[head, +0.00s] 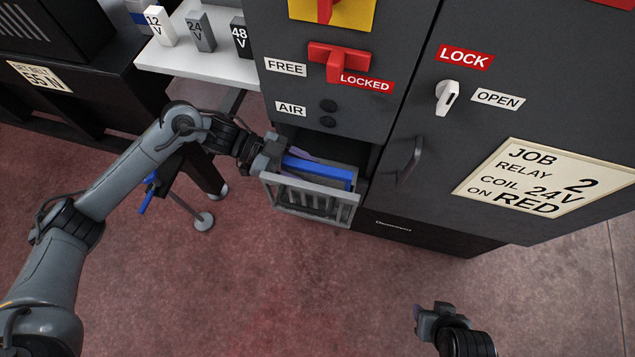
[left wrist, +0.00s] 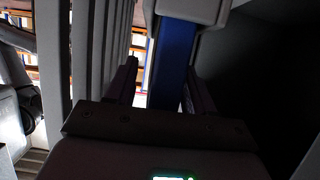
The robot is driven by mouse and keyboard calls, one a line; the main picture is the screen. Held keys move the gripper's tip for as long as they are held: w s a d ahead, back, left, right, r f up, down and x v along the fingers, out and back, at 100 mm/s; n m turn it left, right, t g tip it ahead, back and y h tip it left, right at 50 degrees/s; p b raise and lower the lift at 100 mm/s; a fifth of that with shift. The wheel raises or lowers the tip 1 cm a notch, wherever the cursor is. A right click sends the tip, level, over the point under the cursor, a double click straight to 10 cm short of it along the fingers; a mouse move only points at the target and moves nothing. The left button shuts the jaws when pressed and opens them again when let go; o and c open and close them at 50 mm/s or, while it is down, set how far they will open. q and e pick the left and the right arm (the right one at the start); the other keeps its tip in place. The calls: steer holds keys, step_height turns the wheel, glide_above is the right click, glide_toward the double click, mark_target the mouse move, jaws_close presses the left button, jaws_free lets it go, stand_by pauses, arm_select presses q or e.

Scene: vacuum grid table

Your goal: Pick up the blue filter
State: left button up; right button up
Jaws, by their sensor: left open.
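The blue filter (head: 322,170) shows as a long blue bar along the top of the grey slatted drawer (head: 357,207), which stands out from the cabinet's lower front. My left gripper (head: 285,158) is open at the left end of the drawer, close to the filter. In the left wrist view, a blue strip (left wrist: 172,58) of the filter runs between the two dark fingers of my left gripper (left wrist: 162,82); whether they touch it I cannot tell. My right gripper (head: 432,317) is low in the head view, away from the drawer, and its jaw opening is unclear.
The cabinet (head: 370,112) rises behind the drawer, with a red handle (head: 338,60) beside a LOCKED label. A door handle (head: 410,158) projects right of the drawer. A white shelf (head: 215,62) holds blocks marked 12, 24 and 48 V. The floor in front is clear.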

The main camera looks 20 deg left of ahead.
arm_select(q)
jaws_close()
stand_by(0.3)
steer(key=shift+r, duration=0.15)
